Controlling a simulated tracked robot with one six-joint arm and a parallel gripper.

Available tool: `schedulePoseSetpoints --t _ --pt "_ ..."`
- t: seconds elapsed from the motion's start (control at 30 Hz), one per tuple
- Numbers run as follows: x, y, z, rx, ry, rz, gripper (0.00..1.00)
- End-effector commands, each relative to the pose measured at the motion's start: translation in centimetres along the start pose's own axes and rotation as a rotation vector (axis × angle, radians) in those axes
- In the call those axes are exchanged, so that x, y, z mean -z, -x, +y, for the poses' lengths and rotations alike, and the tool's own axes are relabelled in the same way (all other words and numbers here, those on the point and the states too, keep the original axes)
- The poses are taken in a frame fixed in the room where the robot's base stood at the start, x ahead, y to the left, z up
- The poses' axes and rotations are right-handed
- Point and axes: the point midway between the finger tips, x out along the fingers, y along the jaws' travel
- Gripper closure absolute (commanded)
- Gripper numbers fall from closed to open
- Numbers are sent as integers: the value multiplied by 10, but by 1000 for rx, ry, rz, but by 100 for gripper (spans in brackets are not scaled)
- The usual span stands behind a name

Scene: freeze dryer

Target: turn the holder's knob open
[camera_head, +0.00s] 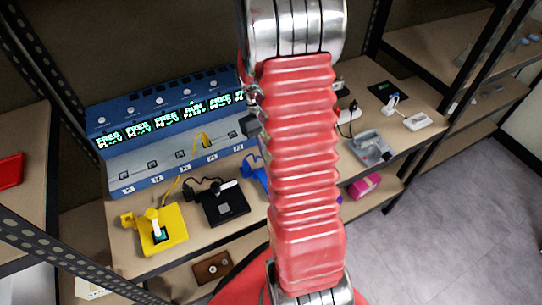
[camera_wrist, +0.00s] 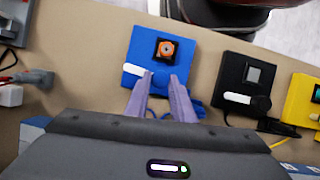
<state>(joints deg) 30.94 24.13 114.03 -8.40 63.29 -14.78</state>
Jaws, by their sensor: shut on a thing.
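A blue holder (camera_wrist: 143,45) lies on the shelf in the wrist view, with a dark square socket and an orange round piece (camera_wrist: 166,48) in it. Its round blue knob (camera_wrist: 160,79) with a white bar (camera_wrist: 133,69) is at the edge nearest my gripper. My gripper (camera_wrist: 161,84) is shut on this knob, one finger on each side. The white bar sticks out to the left of the fingers. In the head view only a bit of the blue holder (camera_head: 257,177) shows; my red arm hides the rest and my gripper.
A black holder (camera_head: 235,207) and a yellow holder (camera_head: 175,220) stand on the same shelf, with a grey holder (camera_head: 372,148) on the other side. A blue device (camera_head: 150,155) with several lit displays and cables stands behind them. Dark metal posts frame the shelf.

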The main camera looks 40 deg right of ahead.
Motion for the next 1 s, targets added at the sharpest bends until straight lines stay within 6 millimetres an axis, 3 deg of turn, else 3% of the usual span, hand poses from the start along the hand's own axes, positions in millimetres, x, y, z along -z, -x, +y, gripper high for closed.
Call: schedulePoseSetpoints --t 0.3,0.77,0.8,1.0 --pt "2 2 -2 -50 120 9 100" --pt "2 1 -2 -56 135 6 100" --pt "1 1 -2 -56 135 6 77" --pt "0 0 -1 -55 134 2 62"
